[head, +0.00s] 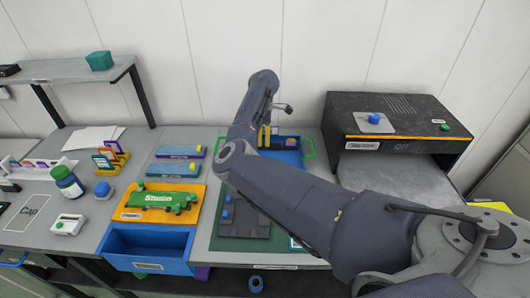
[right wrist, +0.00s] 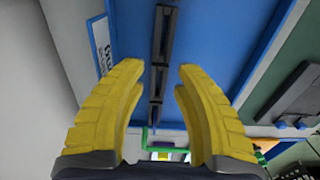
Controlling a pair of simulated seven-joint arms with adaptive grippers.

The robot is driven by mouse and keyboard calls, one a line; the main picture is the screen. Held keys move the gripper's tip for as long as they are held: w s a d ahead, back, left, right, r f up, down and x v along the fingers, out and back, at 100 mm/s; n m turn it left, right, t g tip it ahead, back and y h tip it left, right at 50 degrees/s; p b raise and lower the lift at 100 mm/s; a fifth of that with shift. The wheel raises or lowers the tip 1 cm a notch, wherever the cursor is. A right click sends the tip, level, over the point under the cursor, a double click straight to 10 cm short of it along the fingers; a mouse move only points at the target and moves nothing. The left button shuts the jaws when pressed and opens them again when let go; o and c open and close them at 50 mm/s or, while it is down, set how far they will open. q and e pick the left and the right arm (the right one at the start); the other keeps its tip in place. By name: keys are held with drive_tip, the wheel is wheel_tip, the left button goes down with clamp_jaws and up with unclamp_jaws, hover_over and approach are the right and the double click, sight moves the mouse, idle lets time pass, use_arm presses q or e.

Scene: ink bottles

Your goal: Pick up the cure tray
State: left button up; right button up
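A blue tray (head: 291,157) lies at the back of the bench, partly hidden behind my right arm. My right gripper (head: 265,137) has yellow fingers and is over the tray's left part. My left gripper is not in view.
A black curing-type box (head: 395,120) stands at the right. A green mat (head: 228,243) with a dark block, an orange board (head: 190,213) with a green "Studio" piece, and a blue bin (head: 147,262) are in front.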

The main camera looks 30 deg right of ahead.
sight(264, 145)
drive_tip(key=shift+a+f, duration=0.1)
drive_tip(key=shift+f, duration=1.85)
drive_tip(key=shift+o, duration=0.2)
clamp_jaws()
drive_tip(key=shift+r, duration=0.1)
